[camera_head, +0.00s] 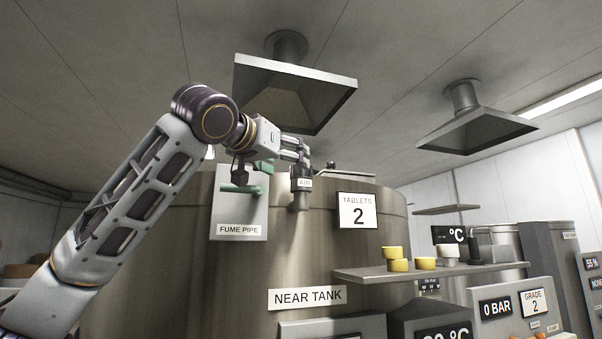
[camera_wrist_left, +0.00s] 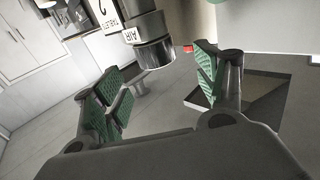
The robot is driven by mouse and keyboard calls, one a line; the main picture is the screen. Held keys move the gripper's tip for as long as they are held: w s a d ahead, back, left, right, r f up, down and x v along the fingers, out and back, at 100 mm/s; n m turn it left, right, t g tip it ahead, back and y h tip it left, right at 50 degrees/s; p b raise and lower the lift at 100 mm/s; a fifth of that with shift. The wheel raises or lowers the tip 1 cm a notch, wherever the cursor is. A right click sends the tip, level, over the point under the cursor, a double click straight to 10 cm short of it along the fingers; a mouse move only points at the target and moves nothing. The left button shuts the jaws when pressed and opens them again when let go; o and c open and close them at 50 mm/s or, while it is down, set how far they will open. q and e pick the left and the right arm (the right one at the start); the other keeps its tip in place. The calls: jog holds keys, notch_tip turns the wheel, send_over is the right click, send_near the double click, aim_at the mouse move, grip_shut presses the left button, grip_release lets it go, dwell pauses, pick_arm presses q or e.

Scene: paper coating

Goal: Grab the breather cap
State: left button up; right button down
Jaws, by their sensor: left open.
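The breather cap, a dark and silver cylinder with an AIR label (camera_head: 301,190), sits at the upper side of the large metal tank marked NEAR TANK (camera_head: 180,285). In the left wrist view the breather cap (camera_wrist_left: 154,50) shows at the top, ahead of the gap between my fingers. My left gripper (camera_head: 298,150) is just above the cap in the head view. In the left wrist view its green-padded fingers (camera_wrist_left: 160,85) are spread apart with nothing between them. Whether a finger touches the cap cannot be told. My right gripper is out of view.
A FUME PIPE panel with a green handle (camera_head: 240,189) is left of the cap, and a TABLETS 2 sign (camera_head: 357,211) is to its right. A shelf (camera_head: 375,274) holds yellow tablets (camera_head: 398,265). A vent hood (camera_head: 290,90) hangs above.

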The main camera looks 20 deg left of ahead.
aim_at(295, 165)
pick_arm(q)
jog(key=shift+w+d, duration=0.2)
jog(key=shift+w, duration=0.85)
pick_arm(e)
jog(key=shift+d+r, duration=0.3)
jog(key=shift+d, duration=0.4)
pick_arm(q)
jog(key=shift+w+d+p, duration=0.25)
jog(key=shift+w+p, duration=0.35)
jog(key=shift+w, duration=0.2)
jog(key=shift+w+d+f+p, duration=0.1)
jog(key=shift+w+d+p, duration=0.1)
jog(key=shift+w, duration=0.4)
jog(key=shift+w+d+p, duration=0.1)
jog(key=shift+w+p, duration=0.15)
jog(key=shift+w, duration=0.35)
jog(key=shift+w+d+f+p, duration=0.1)
jog(key=shift+w+p, duration=0.1)
jog(key=shift+w, duration=0.4)
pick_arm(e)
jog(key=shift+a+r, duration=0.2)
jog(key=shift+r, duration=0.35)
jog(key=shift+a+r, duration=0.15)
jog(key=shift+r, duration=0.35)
pick_arm(q)
jog(key=shift+c, duration=0.3)
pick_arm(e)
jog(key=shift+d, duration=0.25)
